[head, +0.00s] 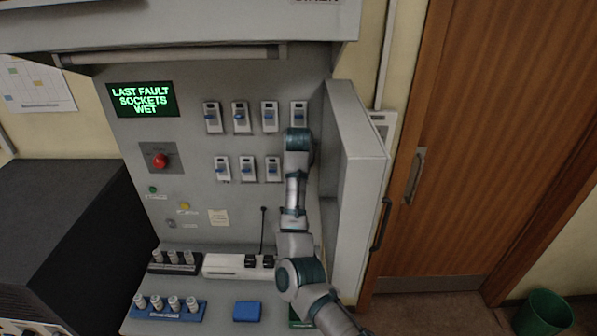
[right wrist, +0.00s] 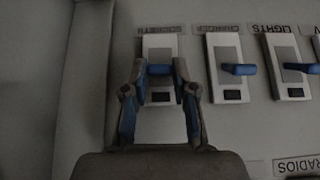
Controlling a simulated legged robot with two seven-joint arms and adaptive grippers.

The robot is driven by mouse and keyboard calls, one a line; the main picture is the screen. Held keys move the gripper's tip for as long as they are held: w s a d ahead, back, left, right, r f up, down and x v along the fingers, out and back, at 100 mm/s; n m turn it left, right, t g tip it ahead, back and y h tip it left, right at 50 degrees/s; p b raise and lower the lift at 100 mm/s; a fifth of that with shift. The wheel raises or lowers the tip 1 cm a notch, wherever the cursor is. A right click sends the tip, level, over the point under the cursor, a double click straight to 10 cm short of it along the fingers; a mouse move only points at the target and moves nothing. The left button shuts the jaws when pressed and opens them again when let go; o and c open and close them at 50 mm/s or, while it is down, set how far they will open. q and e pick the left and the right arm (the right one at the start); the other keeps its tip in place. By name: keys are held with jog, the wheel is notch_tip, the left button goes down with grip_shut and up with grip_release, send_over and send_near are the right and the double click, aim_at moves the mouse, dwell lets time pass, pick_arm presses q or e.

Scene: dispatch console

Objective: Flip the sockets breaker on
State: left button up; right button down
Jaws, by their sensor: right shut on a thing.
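The sockets breaker is the right-hand one of the top row in the head view (head: 299,108), its lower part hidden by my right arm. In the right wrist view, turned upside down, the sockets breaker (right wrist: 160,45) is a pale plate with a blue lever (right wrist: 160,70) and a label that seems to read SOCKETS. My right gripper (right wrist: 159,76) has its fingers on both sides of this lever and is shut on it. Whether the lever stands on or off is hard to tell. My left gripper is in neither view.
Other breakers (head: 240,117) stand close beside it, with a second row (head: 247,168) below. The open cabinet door (head: 362,170) stands just right of my arm. A screen (head: 142,99) reads LAST FAULT SOCKETS WET. A red knob (head: 160,161) sits at left.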

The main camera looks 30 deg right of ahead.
jog(key=shift+f, duration=0.4)
jog(key=c, duration=1)
grip_release()
jog(key=shift+o, duration=0.4)
jog(key=shift+w+d, duration=0.1)
jog(key=shift+w, duration=0.2)
jog(key=v, duration=1.2)
jog(key=shift+w, duration=0.15)
jog(key=shift+d, duration=0.15)
